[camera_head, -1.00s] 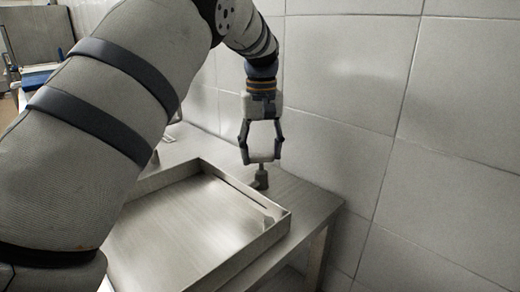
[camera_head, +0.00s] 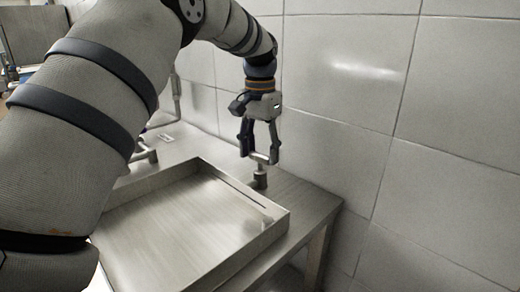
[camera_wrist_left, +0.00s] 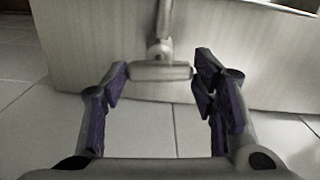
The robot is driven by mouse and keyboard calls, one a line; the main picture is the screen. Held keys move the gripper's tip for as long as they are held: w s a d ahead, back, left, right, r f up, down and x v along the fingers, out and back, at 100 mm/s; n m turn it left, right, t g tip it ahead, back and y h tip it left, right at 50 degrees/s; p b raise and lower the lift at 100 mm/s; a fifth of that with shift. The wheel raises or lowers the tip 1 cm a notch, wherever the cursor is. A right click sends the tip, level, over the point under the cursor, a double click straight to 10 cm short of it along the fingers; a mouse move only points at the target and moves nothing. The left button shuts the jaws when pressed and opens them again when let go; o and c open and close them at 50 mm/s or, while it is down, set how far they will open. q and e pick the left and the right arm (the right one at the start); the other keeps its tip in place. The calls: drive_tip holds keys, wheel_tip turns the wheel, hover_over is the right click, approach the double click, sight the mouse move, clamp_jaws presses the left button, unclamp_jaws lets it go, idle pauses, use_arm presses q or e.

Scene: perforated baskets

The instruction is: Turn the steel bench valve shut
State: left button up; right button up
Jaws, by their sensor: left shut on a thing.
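The steel bench valve (camera_head: 260,178) stands upright on the metal bench, just behind the tray's far right corner. It has a short stem with a crossbar handle on top. My left gripper (camera_head: 259,156) points down over it, its two fingers at the ends of the handle. In the left wrist view the valve handle (camera_wrist_left: 160,73) lies crosswise between the purple-padded fingertips of the left gripper (camera_wrist_left: 159,74), which is shut on it. My right gripper is in neither current view.
A shallow steel tray (camera_head: 284,226) with raised walls fills the bench front. The bench (camera_head: 313,209) ends just right of the valve. A tiled wall (camera_head: 400,140) rises close behind. Metal pipework (camera_head: 176,98) stands at the back left, partly hidden by my left arm.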

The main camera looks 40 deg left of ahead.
sight(260, 154)
use_arm(q)
drive_tip(key=shift+m, duration=0.6)
drive_tip(key=o, duration=1.2)
drive_tip(key=shift+c, duration=0.2)
wheel_tip(260, 154, up, 12)
drive_tip(key=shift+f, duration=0.1)
